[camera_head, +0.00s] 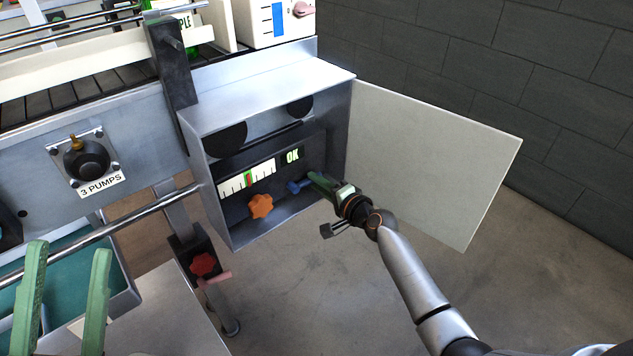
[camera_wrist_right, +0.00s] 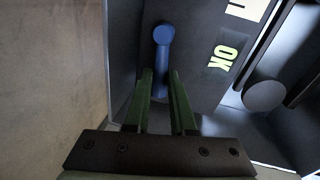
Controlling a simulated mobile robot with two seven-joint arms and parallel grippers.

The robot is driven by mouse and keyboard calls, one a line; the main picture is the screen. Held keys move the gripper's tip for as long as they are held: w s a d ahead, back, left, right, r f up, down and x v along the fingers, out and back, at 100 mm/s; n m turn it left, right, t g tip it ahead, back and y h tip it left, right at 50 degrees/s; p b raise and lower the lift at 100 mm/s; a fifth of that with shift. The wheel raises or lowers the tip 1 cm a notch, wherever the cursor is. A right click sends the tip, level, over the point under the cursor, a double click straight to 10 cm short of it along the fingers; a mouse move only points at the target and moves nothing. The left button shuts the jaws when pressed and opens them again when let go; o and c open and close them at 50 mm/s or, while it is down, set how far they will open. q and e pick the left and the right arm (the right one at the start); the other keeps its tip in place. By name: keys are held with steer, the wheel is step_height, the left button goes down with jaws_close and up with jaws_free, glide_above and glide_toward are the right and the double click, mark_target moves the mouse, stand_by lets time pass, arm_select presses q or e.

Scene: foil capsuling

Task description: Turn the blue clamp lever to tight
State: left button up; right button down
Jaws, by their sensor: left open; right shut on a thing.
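The blue clamp lever (camera_head: 294,187) sits on the dark panel inside the open metal box, right of the orange knob. In the right wrist view the lever (camera_wrist_right: 162,38) shows its round hub at the top, with its arm running down between the fingers. My right gripper (camera_head: 314,180) reaches into the box and is shut on the lever; its green fingers (camera_wrist_right: 162,88) lie on either side of it. My left gripper (camera_head: 65,285) is open and empty at the lower left, with green fingers well apart, far from the box.
The metal box (camera_head: 265,98) has its pale door (camera_head: 435,160) swung open to the right. The panel holds an orange knob (camera_head: 260,206), a gauge (camera_head: 247,178) and an "OK" display (camera_head: 292,155). A rail (camera_head: 110,230) and a red knob (camera_head: 203,264) lie to the left.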

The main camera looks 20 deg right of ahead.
arm_select(q)
steer(key=shift+d+f, duration=0.1)
steer(key=shift+f, duration=0.05)
arm_select(e)
steer(key=shift+f+m, duration=0.3)
steer(key=shift+m, duration=0.4)
steer(key=c, duration=0.8)
jaws_free()
steer(key=shift+o, duration=0.2)
arm_select(q)
steer(key=w+a+f+n+g+y+p, duration=0.1)
steer(key=w+f+n+g+y+p, duration=0.1)
steer(key=w+f+n+y, duration=0.4)
steer(key=shift+w+a+f+y+p, duration=0.2)
steer(key=shift+f+y+p, duration=0.45)
steer(key=shift+f, duration=1.3)
arm_select(e)
steer(key=v, duration=1.2)
steer(key=shift+s+d, duration=0.15)
steer(key=shift+d, duration=0.15)
